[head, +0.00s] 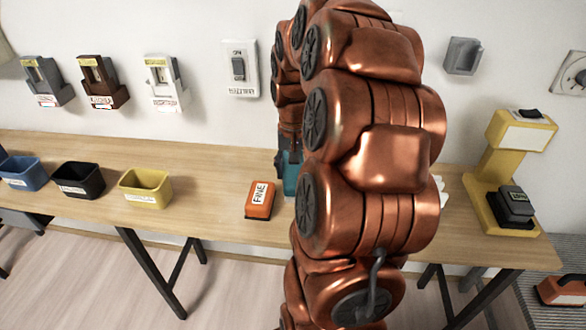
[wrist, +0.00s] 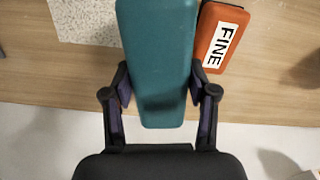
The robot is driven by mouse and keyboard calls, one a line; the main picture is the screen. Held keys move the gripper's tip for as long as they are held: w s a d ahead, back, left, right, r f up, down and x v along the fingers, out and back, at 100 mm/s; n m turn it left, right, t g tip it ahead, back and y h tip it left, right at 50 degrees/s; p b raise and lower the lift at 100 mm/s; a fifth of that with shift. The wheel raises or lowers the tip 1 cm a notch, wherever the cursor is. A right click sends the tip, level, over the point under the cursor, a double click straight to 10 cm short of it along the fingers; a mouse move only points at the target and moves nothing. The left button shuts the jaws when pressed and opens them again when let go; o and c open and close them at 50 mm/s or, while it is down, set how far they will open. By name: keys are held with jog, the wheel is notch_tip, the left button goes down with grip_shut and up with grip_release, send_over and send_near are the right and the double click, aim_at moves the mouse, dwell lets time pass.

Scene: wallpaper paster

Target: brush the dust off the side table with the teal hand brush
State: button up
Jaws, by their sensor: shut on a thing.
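The teal hand brush (wrist: 157,45) is held between the two fingers of my gripper (wrist: 158,88) in the wrist view. A small teal part of it (head: 290,180) shows in the head view, beside my copper arm, which hides the rest. My gripper is shut on the brush, over the wooden table (head: 215,160). I cannot tell whether the brush touches the tabletop. A pale, grey-speckled patch (wrist: 85,22) lies on the wood to the left of the brush in the wrist view. It is hidden in the head view.
An orange block marked FINE (head: 261,200) lies close beside the brush. Yellow (head: 146,187), black (head: 79,180) and blue (head: 24,173) bins stand at left. A yellow stand (head: 505,165) is at right. Wall holders and a switch (head: 239,69) hang behind. Wood between the yellow bin and block is clear.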

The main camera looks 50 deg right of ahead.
jog(key=shift+f+b, duration=1.55)
jog(key=shift+f, duration=1.7)
jog(key=shift+r, duration=0.1)
